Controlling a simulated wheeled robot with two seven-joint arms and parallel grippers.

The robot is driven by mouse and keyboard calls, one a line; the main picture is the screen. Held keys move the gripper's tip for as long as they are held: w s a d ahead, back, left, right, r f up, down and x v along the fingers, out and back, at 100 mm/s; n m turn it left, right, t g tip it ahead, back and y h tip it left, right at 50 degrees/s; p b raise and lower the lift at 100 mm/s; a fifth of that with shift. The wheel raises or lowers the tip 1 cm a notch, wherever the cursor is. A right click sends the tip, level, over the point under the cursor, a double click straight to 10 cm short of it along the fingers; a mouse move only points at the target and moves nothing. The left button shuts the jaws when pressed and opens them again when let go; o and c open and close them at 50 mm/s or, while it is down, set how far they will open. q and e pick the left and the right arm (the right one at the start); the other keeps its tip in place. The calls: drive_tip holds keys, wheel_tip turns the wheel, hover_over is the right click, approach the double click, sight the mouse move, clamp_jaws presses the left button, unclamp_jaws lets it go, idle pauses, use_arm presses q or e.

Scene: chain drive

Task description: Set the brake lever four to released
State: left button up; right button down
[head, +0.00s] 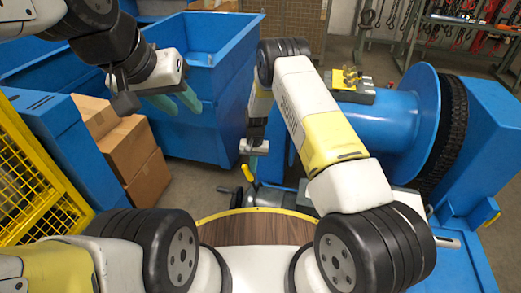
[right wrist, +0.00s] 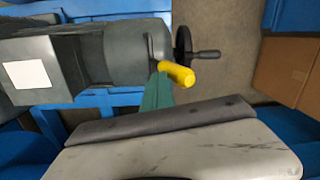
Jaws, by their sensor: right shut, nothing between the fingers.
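A lever with a yellow grip (head: 248,172) stands by the grey machine housing in the middle of the head view. It also shows in the right wrist view (right wrist: 178,73), tilted, beside the end of a grey motor. No number is readable on it, so I cannot tell if it is lever four. My right gripper (head: 253,160) is shut and empty, with its teal fingertips right at the yellow grip. In the right wrist view the fingers (right wrist: 158,92) reach up to the grip's near end; contact is unclear. My left gripper (head: 178,102) hangs open and empty at the upper left.
A black handwheel with a crank (right wrist: 184,52) is close beside the lever. A grey motor (right wrist: 115,55) lies left of it. A blue drum (head: 385,115) stands at right, blue bins (head: 205,60) behind, cardboard boxes (head: 135,165) and a yellow mesh guard (head: 35,185) at left.

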drive_tip(key=shift+w+a+f+h, duration=0.15)
drive_tip(key=shift+a+h, duration=0.1)
drive_tip(key=shift+a, duration=0.2)
drive_tip(key=shift+w+a+f+h, duration=0.1)
drive_tip(key=shift+a+h, duration=0.15)
drive_tip(key=shift+a, duration=0.2)
drive_tip(key=shift+w+a+f, duration=0.15)
drive_tip(key=shift+a, duration=0.45)
drive_tip(key=shift+w+a+f, duration=0.1)
drive_tip(key=shift+a+f, duration=0.05)
drive_tip(key=shift+a, duration=0.65)
drive_tip(key=d+r, duration=0.3)
drive_tip(key=d, duration=0.1)
wheel_tip(320, 180, up, 9)
hover_over(243, 167)
drive_tip(key=w+d, duration=0.3)
drive_tip(key=d, duration=0.1)
drive_tip(key=shift+s+a, duration=0.25)
